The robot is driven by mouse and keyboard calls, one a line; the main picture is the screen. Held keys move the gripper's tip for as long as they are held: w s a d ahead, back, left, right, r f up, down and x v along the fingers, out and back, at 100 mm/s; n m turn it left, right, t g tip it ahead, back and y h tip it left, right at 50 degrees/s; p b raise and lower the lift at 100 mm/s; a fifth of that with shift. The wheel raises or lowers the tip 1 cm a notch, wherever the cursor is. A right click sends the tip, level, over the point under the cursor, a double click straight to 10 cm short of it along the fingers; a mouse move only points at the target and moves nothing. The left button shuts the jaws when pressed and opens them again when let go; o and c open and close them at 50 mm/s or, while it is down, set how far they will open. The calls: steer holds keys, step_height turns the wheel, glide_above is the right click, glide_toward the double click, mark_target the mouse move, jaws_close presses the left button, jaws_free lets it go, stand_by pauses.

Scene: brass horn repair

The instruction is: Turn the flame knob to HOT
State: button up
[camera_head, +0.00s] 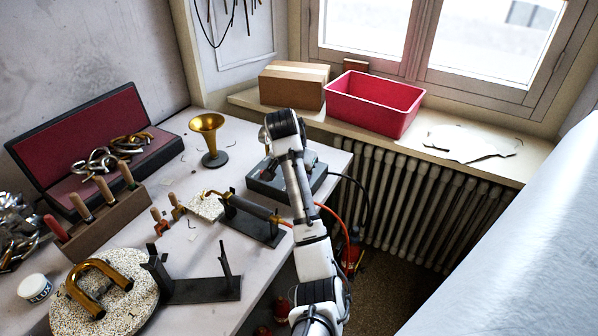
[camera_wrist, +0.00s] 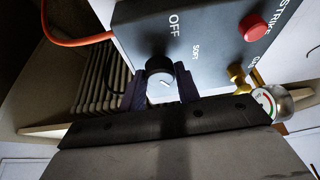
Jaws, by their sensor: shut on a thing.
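In the wrist view the flame knob (camera_wrist: 160,79), dark with a pale grey face, sits on a dark grey control box (camera_wrist: 205,40). My gripper (camera_wrist: 162,88) is shut on the knob, with one dark finger on each side. A small pale mark shows on the knob's face. The labels OFF and SOFT are readable on the panel near the knob; I see no HOT label. A red button (camera_wrist: 253,27) beside the word STRIKE is on the same panel. In the head view the control box (camera_head: 266,184) is partly hidden by my arm, and the knob is hidden.
A brass fitting (camera_wrist: 237,77) and round gauge (camera_wrist: 266,101) stand close to the box. An orange hose (camera_head: 333,217) runs near my arm. A torch (camera_head: 250,207) lies on a black stand, left of my arm. A brass bell (camera_head: 208,124) stands behind it.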

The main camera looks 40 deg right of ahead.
steer(key=o, duration=1)
steer(key=shift+c, duration=0.2)
steer(key=p+v, duration=0.1)
steer(key=v, duration=0.1)
steer(key=p+v, duration=0.1)
steer(key=v, duration=0.1)
steer(key=p+v, duration=0.1)
steer(key=v, duration=0.1)
steer(key=shift+d+p, duration=0.25)
steer(key=shift+p, duration=0.05)
steer(key=v, duration=0.8)
steer(key=shift+a+b, duration=0.25)
steer(key=shift+b, duration=0.05)
steer(key=shift+f, duration=0.1)
